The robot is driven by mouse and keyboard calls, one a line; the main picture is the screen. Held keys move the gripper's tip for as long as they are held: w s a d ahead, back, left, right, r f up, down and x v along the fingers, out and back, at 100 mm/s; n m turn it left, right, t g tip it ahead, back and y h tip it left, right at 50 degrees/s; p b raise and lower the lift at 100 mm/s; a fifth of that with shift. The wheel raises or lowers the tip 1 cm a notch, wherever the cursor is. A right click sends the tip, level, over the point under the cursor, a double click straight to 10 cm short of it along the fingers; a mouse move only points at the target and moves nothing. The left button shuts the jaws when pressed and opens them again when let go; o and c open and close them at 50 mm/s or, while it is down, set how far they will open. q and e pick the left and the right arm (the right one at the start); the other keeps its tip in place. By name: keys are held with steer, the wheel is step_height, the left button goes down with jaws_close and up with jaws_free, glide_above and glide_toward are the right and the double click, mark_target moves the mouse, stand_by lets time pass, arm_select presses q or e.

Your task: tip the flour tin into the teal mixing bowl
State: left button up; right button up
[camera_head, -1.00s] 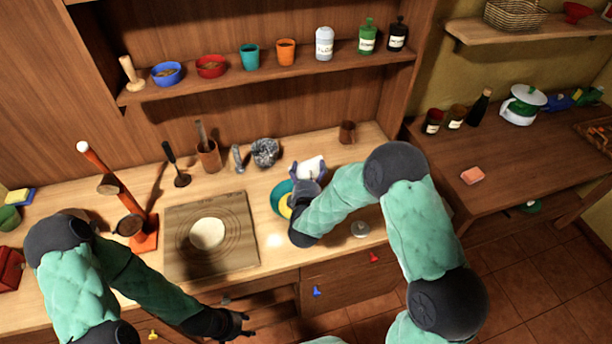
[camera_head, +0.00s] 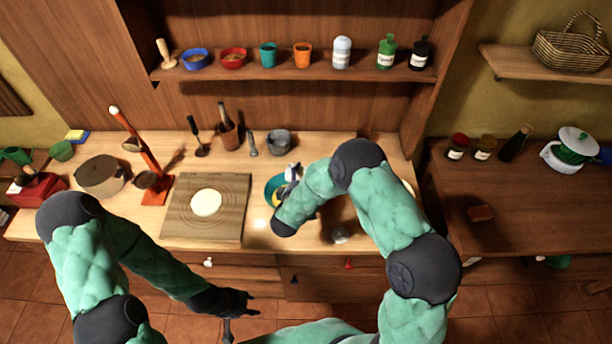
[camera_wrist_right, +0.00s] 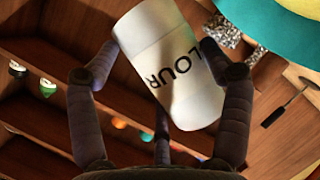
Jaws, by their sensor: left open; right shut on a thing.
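The teal mixing bowl (camera_head: 272,188) stands on the counter right of the pastry board, partly hidden by my right forearm. Something yellow shows inside it. Its rim also shows at the top right of the right wrist view (camera_wrist_right: 262,32). My right gripper (camera_wrist_right: 160,62) is shut on the white flour tin (camera_wrist_right: 165,62), which bears black lettering. The tin is beside the bowl and looks tilted; its mouth is not clear. In the head view only a small white part of the tin (camera_head: 291,173) shows past my arm. My left gripper (camera_head: 245,302) is open and empty in front of the counter.
A wooden board (camera_head: 232,222) with a round of dough (camera_head: 206,203) lies left of the bowl. A grey pot (camera_head: 279,142) stands behind it. A small metal object (camera_head: 340,235) lies near the counter's front edge. A shelf (camera_head: 300,75) with cups and bottles hangs above.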

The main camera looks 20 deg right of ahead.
steer(key=shift+s+d+f+m+y+b, duration=0.1)
steer(key=shift+d+f+m+y+b, duration=0.1)
steer(key=shift+f+m+y+b, duration=0.3)
steer(key=shift+d+f+m+y+b, duration=0.25)
steer(key=shift+m+y+b, duration=0.2)
steer(key=shift+m, duration=0.25)
steer(key=shift+a+f+m+y+b, duration=0.1)
steer(key=shift+a+m+y+b, duration=0.05)
steer(key=shift+m+y+b, duration=0.2)
steer(key=shift+a+f+m+b, duration=0.15)
steer(key=shift+m+b, duration=0.15)
steer(key=shift+m, duration=0.05)
steer(key=m+y+b, duration=0.1)
steer(key=a+m+y+b, duration=0.1)
steer(key=b, duration=0.1)
steer(key=shift+w+f+t, duration=0.2)
steer(key=shift+t, duration=0.1)
steer(key=shift+a+m+y+b, duration=0.2)
steer(key=shift+m+y+b, duration=0.55)
steer(key=shift+b, duration=0.7)
steer(key=shift+r, duration=0.1)
